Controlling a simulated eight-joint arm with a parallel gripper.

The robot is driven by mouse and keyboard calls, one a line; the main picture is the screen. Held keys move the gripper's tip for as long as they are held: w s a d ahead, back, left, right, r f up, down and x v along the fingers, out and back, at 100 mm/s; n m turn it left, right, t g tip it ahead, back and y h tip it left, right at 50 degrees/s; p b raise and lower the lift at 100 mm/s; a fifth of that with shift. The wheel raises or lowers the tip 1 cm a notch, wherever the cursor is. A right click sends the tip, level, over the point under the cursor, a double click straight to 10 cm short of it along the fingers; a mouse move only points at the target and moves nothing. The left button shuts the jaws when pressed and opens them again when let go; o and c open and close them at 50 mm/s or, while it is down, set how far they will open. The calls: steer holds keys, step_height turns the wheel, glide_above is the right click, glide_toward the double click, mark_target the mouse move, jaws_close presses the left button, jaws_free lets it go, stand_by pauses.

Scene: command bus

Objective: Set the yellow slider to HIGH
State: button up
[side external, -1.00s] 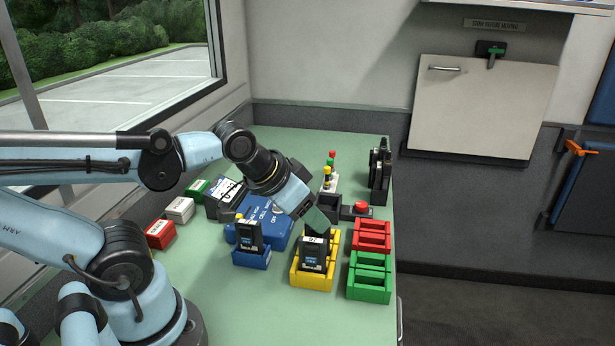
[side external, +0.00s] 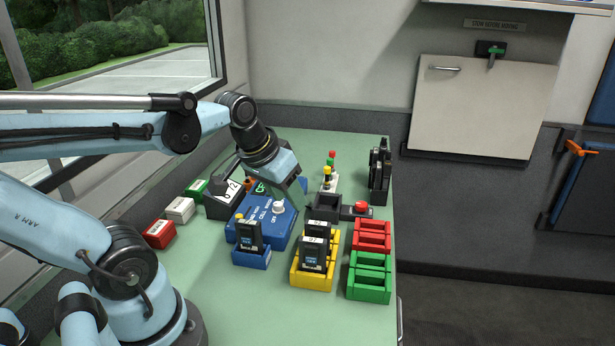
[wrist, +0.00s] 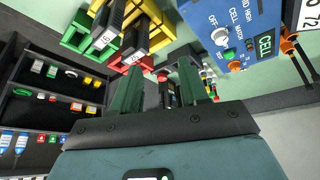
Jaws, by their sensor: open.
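Any HIGH marking on this base is too small to read. My gripper (side external: 300,197) is open and empty, in the air above the bench, left of and nearer the camera than the sliders. In the wrist view my gripper (wrist: 158,88) shows two green fingers spread apart. Small coloured knobs show beyond the right finger there, partly hidden.
A blue control box (side external: 262,222) with a white knob lies below-left of my gripper. A yellow tray (side external: 302,280) holds two dark modules. A dark bin (side external: 323,208), red button (side external: 361,206), red tray (side external: 372,236) and green tray (side external: 369,277) stand to the right.

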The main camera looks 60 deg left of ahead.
mark_target(238, 215)
steer(key=s+a+r+n+g+h, duration=0.1)
steer(key=s+a+n+g, duration=0.2)
steer(key=a, duration=0.4)
steer(key=s+a+r+n+g+h, duration=0.1)
steer(key=s+a+r+n, duration=0.1)
steer(key=s+a+n, duration=0.3)
steer(key=shift+w+a+f, duration=0.1)
steer(key=shift+w+f, duration=0.3)
steer(key=shift+f, duration=1.65)
steer(key=shift+w+a+f, duration=0.1)
steer(key=shift+w+f, duration=0.3)
steer(key=shift+f, duration=1.7)
steer(key=shift+w+f, duration=0.4)
steer(key=shift+f, duration=1.65)
jaws_close()
